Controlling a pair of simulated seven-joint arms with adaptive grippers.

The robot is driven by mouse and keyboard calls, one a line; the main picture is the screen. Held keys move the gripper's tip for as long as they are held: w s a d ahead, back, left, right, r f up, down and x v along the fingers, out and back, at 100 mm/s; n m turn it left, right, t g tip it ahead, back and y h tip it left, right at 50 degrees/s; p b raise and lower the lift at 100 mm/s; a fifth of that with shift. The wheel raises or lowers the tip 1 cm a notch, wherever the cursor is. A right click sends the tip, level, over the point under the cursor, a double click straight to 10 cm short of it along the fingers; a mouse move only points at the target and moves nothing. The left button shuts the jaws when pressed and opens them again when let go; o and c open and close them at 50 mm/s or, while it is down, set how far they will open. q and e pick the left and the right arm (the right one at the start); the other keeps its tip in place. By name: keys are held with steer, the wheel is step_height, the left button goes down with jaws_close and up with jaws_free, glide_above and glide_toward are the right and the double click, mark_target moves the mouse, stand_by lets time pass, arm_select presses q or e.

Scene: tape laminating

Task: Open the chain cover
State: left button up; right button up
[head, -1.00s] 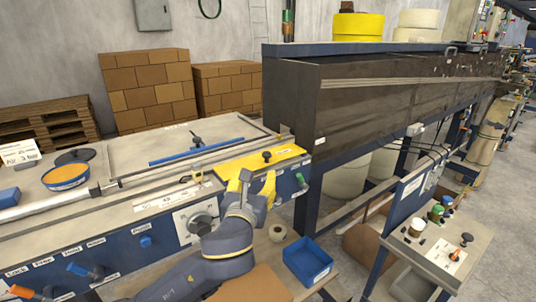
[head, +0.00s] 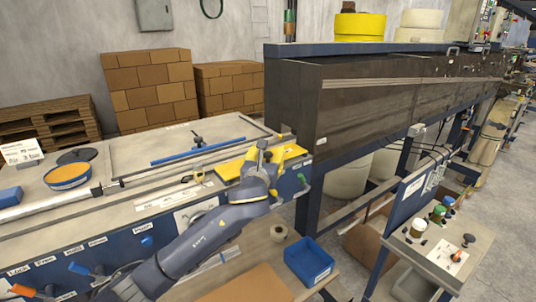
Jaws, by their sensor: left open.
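The yellow chain cover (head: 229,169) is a flat plate on the machine's top, near its right end. It lies flat, and its right part and its black knob are hidden behind my left gripper. My left gripper (head: 267,151) is open over the right part of the cover, where the knob stands. I cannot tell whether its fingers touch the knob. My left arm reaches in from the bottom left across the machine's front. My right gripper is not in view.
A dark machine housing (head: 296,97) rises just right of the cover. A metal rod (head: 45,207) and an orange-filled bowl (head: 67,176) are on the left. A side table (head: 440,250) holds small bottles.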

arm_select(q)
steer(key=shift+w, duration=0.15)
steer(key=shift+c, duration=0.3)
jaws_close()
stand_by(0.3)
